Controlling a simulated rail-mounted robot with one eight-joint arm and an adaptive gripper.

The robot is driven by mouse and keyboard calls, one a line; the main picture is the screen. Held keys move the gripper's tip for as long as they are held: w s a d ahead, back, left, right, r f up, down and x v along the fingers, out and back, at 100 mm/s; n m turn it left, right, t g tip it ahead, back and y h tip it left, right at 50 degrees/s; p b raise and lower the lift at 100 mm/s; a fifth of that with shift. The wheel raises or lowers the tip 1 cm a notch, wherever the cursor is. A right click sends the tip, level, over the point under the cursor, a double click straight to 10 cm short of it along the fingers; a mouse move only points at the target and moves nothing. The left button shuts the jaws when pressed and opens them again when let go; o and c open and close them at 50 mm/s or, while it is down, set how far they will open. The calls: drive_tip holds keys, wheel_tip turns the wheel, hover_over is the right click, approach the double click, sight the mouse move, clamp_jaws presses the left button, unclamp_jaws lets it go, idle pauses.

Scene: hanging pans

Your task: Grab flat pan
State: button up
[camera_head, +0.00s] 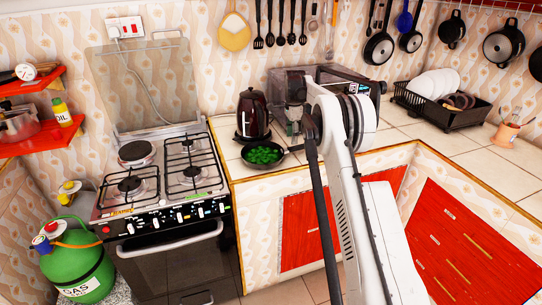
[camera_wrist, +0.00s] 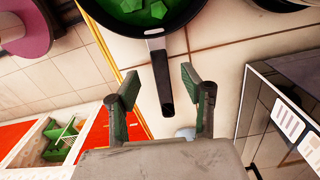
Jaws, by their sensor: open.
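A dark pan (camera_head: 263,155) with green pieces in it stands on the tiled counter, beside the stove. In the wrist view the same pan (camera_wrist: 185,30) is at the top, partly cut off. Its dark handle (camera_wrist: 163,80) points down toward my gripper (camera_wrist: 160,87). My gripper is open and empty, with one finger on each side of the handle; no contact shows. How far above or below the handle the fingers sit is unclear. In the head view my arm hides much of the gripper. Other dark pans (camera_head: 379,48) hang on the back wall.
A dark kettle (camera_head: 253,113) stands behind the pan. A dark box-like appliance (camera_head: 350,80) stands close to my arm, and a dark appliance (camera_wrist: 290,115) is right of the fingers in the wrist view. A gas stove (camera_head: 160,185) is left; a dish rack (camera_head: 448,113) is right.

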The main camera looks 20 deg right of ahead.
sight(291, 148)
drive_tip(key=shift+a+f+p, duration=0.1)
drive_tip(key=shift+f+p, duration=0.2)
drive_tip(key=shift+f, duration=3.25)
clamp_jaws()
